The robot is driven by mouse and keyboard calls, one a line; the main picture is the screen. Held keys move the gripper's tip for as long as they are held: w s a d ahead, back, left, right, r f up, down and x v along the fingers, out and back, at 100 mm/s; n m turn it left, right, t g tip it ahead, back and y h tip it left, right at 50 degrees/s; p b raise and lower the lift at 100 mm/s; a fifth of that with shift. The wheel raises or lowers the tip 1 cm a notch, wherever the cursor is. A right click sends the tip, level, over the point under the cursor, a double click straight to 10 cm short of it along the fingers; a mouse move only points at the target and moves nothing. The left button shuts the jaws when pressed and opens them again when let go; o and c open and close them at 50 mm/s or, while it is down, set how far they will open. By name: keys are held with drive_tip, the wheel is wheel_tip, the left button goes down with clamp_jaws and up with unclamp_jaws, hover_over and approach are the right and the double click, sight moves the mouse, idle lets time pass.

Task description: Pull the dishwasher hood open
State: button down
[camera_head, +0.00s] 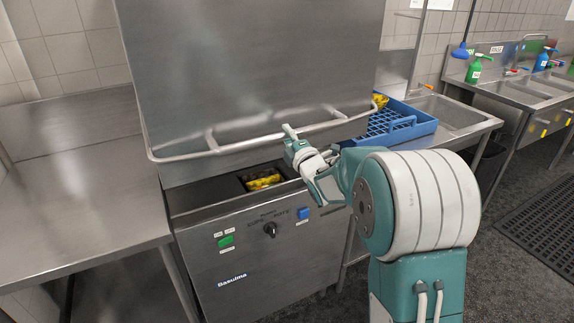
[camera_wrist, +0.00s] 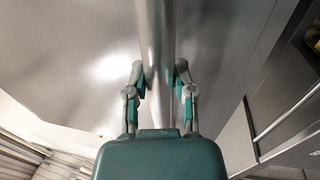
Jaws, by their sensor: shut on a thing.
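The dishwasher hood (camera_head: 250,70) is a large steel box at the centre of the head view. Its tubular handle bar (camera_head: 235,144) runs across the front near its lower edge. The hood stands raised above the machine's base, with a gap between them. My gripper (camera_head: 290,133) is at the right part of the bar, its fingers around it. In the wrist view the bar (camera_wrist: 155,50) passes between the two fingers of my gripper (camera_wrist: 161,75), which is shut on it. Inside the gap, yellow items (camera_head: 264,180) show; the rest of the interior is hidden.
The dishwasher's front panel (camera_head: 250,255) has a green button, a dark knob and a blue button. A steel counter (camera_head: 75,190) is at left. A blue rack (camera_head: 405,127) sits on the right counter beside a sink. A dark mat (camera_head: 545,215) lies on the floor at right.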

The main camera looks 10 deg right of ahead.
wheel_tip(320, 180, up, 24)
drive_tip(key=shift+f, duration=0.15)
drive_tip(key=shift+c, duration=2.2)
unclamp_jaws()
drive_tip(key=shift+f, duration=0.1)
drive_tip(key=v, duration=1.2)
drive_tip(key=shift+a+f, duration=0.1)
